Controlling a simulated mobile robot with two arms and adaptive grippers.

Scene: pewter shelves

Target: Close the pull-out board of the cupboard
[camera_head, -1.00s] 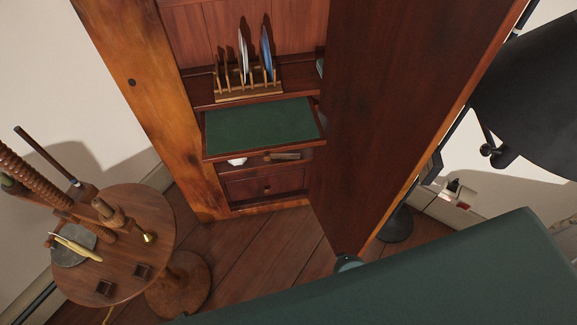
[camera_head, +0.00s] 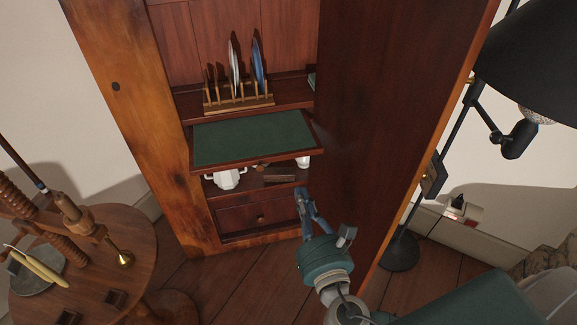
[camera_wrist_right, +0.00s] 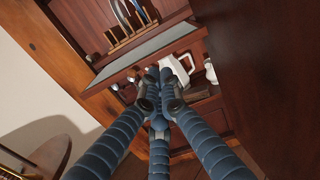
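The cupboard (camera_head: 165,130) stands open, with its dark red door (camera_head: 390,110) swung out on the right. The pull-out board (camera_head: 252,138), green-topped with a red-brown edge, sticks out below the plate shelf. It also shows in the right wrist view (camera_wrist_right: 150,52). My right gripper (camera_head: 303,195) is below and in front of the board's right front corner, near the door, and appears apart from the board. In the wrist view its blue fingers (camera_wrist_right: 160,80) converge with tips together and nothing visible between them. My left gripper is out of view.
A plate rack (camera_head: 238,103) with plates stands above the board. A white pot (camera_head: 228,179) and a small white cup (camera_head: 303,162) sit on the shelf below, over a drawer (camera_head: 255,217). A round wooden table (camera_head: 140,245) is at left, a black lamp (camera_head: 535,60) at right.

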